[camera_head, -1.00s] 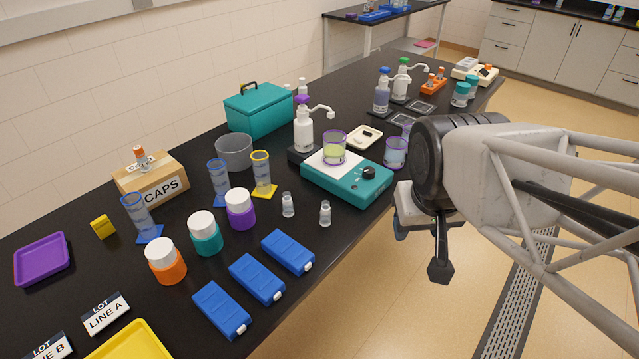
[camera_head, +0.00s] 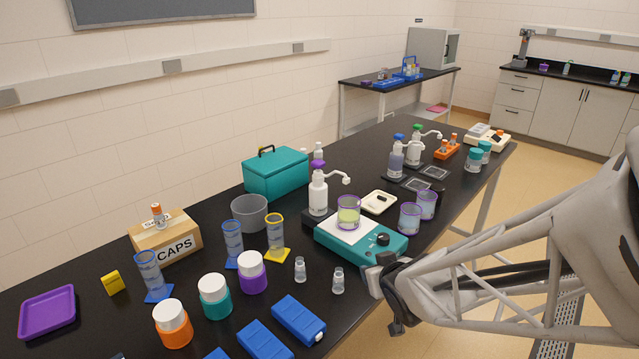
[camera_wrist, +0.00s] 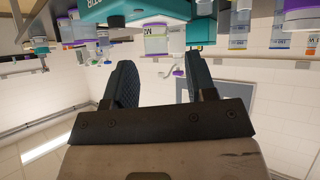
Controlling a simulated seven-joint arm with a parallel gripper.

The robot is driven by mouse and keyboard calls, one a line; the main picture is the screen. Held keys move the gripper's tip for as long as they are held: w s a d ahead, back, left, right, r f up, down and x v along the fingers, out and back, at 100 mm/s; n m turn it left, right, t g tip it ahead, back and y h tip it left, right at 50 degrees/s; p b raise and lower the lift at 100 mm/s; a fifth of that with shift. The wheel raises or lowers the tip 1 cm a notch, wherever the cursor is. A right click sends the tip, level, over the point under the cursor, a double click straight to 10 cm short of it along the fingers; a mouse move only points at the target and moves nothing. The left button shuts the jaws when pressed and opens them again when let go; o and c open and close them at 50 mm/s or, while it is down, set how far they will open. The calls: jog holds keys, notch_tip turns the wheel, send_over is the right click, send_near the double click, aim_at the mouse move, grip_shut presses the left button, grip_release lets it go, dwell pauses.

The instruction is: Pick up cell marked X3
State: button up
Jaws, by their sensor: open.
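Three blue blocks with white end tabs lie at the front of the black bench in the head view. One is whole (camera_head: 298,320); a second (camera_head: 264,341) and a third (camera_head: 215,354) are cut by the bottom edge. They may be the cells, but I can read no X3 mark on any. My gripper shows in the wrist view (camera_wrist: 160,65), its two dark fingers apart with nothing between them. In the head view the gripper (camera_head: 388,315) is at the bench's right edge, right of the blocks and beside the teal stirrer, partly hidden by my arm.
Two small clear vials (camera_head: 338,281) stand between the blocks and the teal stirrer (camera_head: 365,246), which carries a beaker. Orange, teal and purple jars (camera_head: 215,298) with white lids stand left of the blocks. Tall cylinders (camera_head: 233,243), a CAPS box (camera_head: 165,238) and a purple tray (camera_head: 48,311) are farther left.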

aim_at(340, 271)
jog(key=w+a+f+n+t+y, duration=0.1)
jog(key=a+f+y, duration=0.3)
jog(key=shift+a+n, duration=0.4)
jog(key=shift+w+f, duration=0.1)
jog(key=shift+x, duration=1.25)
jog(key=shift+w, duration=0.15)
jog(key=shift+x, duration=2.45)
jog(key=shift+d, duration=0.1)
grip_shut()
